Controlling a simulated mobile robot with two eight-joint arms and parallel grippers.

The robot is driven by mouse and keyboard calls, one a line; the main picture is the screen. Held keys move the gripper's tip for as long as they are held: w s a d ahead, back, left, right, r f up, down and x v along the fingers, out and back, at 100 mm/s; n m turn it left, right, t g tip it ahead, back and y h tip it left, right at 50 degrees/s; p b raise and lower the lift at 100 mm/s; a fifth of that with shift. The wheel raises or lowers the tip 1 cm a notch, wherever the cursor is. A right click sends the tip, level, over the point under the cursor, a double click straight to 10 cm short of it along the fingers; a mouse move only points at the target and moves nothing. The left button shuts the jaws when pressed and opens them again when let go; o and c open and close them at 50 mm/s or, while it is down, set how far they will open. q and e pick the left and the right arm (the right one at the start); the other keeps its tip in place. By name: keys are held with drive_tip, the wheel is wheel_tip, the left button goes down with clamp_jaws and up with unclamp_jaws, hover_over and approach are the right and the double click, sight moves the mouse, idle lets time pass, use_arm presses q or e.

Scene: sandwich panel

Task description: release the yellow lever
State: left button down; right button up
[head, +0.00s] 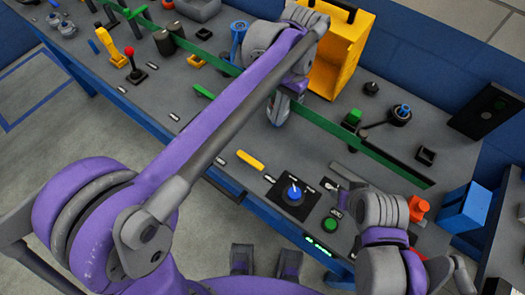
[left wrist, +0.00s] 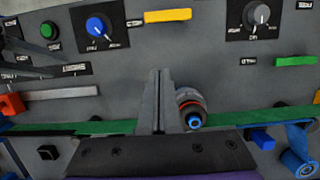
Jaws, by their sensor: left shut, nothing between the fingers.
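A flat yellow lever (head: 250,160) lies on the grey panel near its front edge in the head view. It also shows as a yellow bar at the top of the left wrist view (left wrist: 167,15). My left gripper (head: 280,108) is over the middle of the panel, beyond the lever and apart from it. Its fingers (left wrist: 156,100) are shut and empty, beside a round knob with a red ring and blue tip (left wrist: 192,112). My right gripper (head: 345,188) is near the front right of the panel, partly hidden by its own wrist; its fingers are too small to judge.
A blue dial (head: 294,192) and a green button (head: 329,225) are near the front edge. A long green rail (head: 350,143) crosses the panel. A yellow box (head: 340,50) stands behind my left arm. A yellow handle (head: 105,42) and a red-topped joystick (head: 131,54) stand at the far left.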

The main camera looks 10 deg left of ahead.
sight(250, 163)
use_arm(q)
drive_tip(key=shift+f, duration=0.1)
drive_tip(key=x, duration=1)
drive_tip(key=shift+s+f+b, duration=0.1)
drive_tip(key=shift+b, duration=0.25)
use_arm(e)
drive_tip(key=shift+s+f, duration=0.1)
drive_tip(key=shift+f, duration=0.35)
use_arm(q)
drive_tip(key=shift+s+a+r, duration=0.1)
drive_tip(key=shift+s+a, duration=0.25)
drive_tip(key=shift+s, duration=0.2)
drive_tip(key=shift+s+a+r, duration=0.1)
drive_tip(key=shift+s+a, duration=0.3)
drive_tip(key=shift+s, duration=0.15)
use_arm(e)
drive_tip(key=shift+r, duration=0.25)
use_arm(q)
drive_tip(key=shift+s+a, duration=0.3)
drive_tip(key=shift+s, duration=0.25)
